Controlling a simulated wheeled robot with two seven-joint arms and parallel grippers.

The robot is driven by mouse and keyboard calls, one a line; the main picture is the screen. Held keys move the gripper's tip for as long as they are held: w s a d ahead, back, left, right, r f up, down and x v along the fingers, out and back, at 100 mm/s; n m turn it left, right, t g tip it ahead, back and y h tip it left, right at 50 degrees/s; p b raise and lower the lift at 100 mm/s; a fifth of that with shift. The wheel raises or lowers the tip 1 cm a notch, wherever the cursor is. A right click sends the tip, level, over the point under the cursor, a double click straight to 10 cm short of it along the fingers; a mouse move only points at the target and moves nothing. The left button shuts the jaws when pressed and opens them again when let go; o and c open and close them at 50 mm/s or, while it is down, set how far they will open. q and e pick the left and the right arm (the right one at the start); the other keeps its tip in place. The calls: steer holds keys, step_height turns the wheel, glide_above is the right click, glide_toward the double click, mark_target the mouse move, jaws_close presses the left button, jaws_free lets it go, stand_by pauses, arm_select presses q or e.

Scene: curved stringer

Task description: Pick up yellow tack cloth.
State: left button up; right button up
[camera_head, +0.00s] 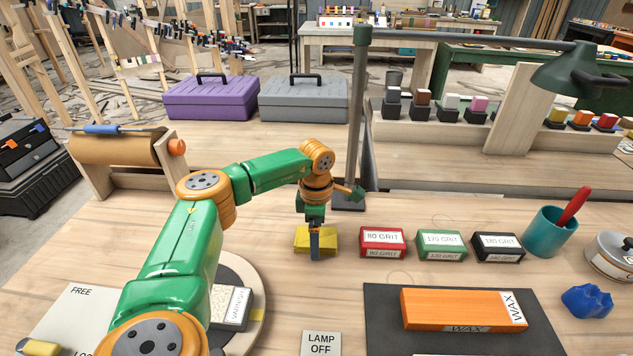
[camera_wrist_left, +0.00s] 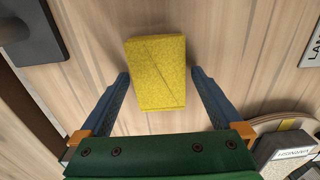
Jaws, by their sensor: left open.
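The yellow tack cloth (camera_head: 302,240) lies on the wooden workbench, left of the red grit block. In the left wrist view the folded cloth (camera_wrist_left: 157,73) sits between and partly ahead of the two blue fingers. My left gripper (camera_head: 315,245) is over the cloth, pointing down. In the left wrist view the left gripper (camera_wrist_left: 158,78) is open, with a gap between each finger and the cloth. My right gripper is not in view.
Red (camera_head: 383,242), green (camera_head: 442,245) and black (camera_head: 498,247) grit blocks stand in a row to the right. The lamp post base (camera_head: 348,200) is just behind. A varnish block (camera_head: 231,308) sits on a round board to the left. An orange wax block (camera_head: 455,309) lies on a dark mat.

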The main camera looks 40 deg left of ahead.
arm_select(q)
steer(key=shift+f, duration=0.1)
steer(key=c, duration=1)
steer(key=shift+c, duration=0.9)
step_height(320, 180, up, 3)
steer(key=shift+w+r+b, duration=0.1)
steer(key=shift+r+b, duration=0.1)
steer(key=shift+b, duration=0.3)
steer(key=s+d+r, duration=0.8)
steer(key=d+r, duration=0.1)
steer(key=d, duration=0.2)
steer(key=shift+s+r+b, duration=0.3)
steer(key=shift+r+b, duration=0.1)
steer(key=shift+b, duration=0.05)
steer(key=shift+d, duration=0.1)
